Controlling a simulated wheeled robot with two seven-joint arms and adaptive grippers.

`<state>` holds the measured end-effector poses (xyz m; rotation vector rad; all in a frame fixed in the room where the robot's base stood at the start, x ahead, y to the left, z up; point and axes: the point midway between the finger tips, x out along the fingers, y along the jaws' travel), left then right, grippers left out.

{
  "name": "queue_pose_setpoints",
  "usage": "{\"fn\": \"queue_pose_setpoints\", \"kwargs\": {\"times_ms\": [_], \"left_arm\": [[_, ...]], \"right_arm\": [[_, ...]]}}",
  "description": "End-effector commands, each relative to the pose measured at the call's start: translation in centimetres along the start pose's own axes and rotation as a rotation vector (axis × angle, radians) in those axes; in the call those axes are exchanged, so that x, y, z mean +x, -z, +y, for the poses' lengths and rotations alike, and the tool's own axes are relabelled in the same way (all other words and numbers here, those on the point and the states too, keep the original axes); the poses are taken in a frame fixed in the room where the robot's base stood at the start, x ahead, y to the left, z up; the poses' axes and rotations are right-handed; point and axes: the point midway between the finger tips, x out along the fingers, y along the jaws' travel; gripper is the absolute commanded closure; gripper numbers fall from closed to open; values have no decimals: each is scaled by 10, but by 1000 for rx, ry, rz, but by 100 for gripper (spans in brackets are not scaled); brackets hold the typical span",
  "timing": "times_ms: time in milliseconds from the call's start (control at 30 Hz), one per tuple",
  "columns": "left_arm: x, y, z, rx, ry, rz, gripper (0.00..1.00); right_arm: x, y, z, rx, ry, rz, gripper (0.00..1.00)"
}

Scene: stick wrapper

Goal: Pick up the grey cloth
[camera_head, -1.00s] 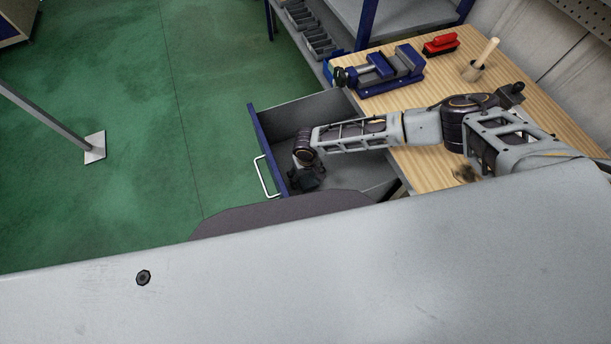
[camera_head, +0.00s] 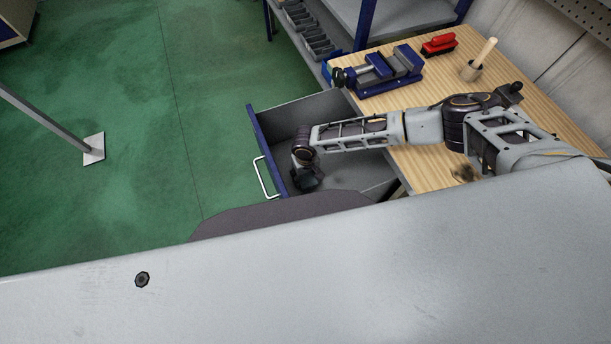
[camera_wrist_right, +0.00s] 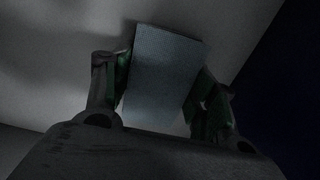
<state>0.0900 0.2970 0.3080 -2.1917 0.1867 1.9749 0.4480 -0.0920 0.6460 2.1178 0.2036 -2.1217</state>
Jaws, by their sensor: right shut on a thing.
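The grey cloth (camera_wrist_right: 165,70) shows in the right wrist view as a blue-grey, finely textured rectangle. It lies between the two fingers of my right gripper (camera_wrist_right: 165,95), which is shut on it. In the head view my right gripper (camera_head: 306,181) reaches down into the open drawer (camera_head: 340,172), near its front panel. The cloth cannot be made out in the head view, where the gripper and wrist hide that spot. My left gripper is not in view.
The drawer's blue front panel (camera_head: 266,150) with a white handle (camera_head: 265,178) stands close beside the gripper. On the wooden bench (camera_head: 440,85) are a blue vise (camera_head: 388,72), a red brush (camera_head: 440,45) and a wooden-handled tool (camera_head: 480,60). Green floor lies left.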

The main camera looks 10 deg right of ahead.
Motion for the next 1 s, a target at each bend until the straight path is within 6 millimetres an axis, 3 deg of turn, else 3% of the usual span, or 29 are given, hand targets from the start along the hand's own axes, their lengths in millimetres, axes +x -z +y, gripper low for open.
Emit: {"fn": "queue_pose_setpoints", "kwargs": {"times_ms": [600, 1000], "left_arm": [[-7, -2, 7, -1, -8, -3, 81], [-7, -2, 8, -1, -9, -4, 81]], "right_arm": [[-79, 0, 0, 0, 2, 2, 66], [-91, 0, 0, 0, 1, 2, 66]]}}
